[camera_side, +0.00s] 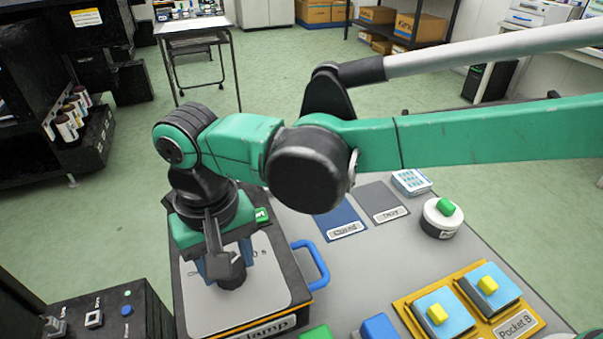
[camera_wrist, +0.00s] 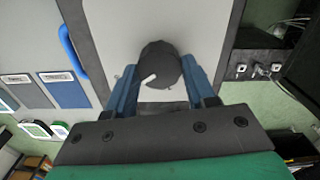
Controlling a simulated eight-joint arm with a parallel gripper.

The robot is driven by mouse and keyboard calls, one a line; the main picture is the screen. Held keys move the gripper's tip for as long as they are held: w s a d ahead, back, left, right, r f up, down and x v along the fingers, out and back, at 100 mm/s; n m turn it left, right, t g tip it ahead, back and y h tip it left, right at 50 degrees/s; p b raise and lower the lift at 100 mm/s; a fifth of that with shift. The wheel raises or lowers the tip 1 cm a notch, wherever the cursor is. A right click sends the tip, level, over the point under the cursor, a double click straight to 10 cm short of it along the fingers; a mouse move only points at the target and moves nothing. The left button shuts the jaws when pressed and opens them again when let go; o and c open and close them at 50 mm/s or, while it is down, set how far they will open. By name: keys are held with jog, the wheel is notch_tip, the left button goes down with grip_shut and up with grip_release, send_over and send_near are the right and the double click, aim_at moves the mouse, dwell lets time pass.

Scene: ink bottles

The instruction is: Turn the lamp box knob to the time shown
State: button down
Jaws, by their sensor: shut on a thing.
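The lamp box (camera_side: 205,312) stands at the front left of the table, with a pale grey top plate and a label partly reading "lamp". Its dark round knob (camera_side: 232,277) rises from the plate, and in the wrist view the knob (camera_wrist: 160,62) carries a white pointer mark. My gripper (camera_wrist: 158,78) has its blue fingers closed on either side of the knob. In the side view my gripper (camera_side: 228,268) comes down over the box from above. Some dial marks on the plate are visible but mostly hidden or too small to read.
A blue handle (camera_side: 315,266) sticks out from the box's right side. Blue (camera_side: 343,218) and grey (camera_side: 381,201) labelled mats, a white round device with a green top (camera_side: 440,219) and a yellow tray (camera_side: 508,322) lie to the right. A black switch box (camera_side: 105,318) stands at left.

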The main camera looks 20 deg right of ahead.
jog(key=shift+m, duration=0.6)
jog(key=shift+c, duration=1.4)
grip_release()
jog(key=shift+r, duration=2.85)
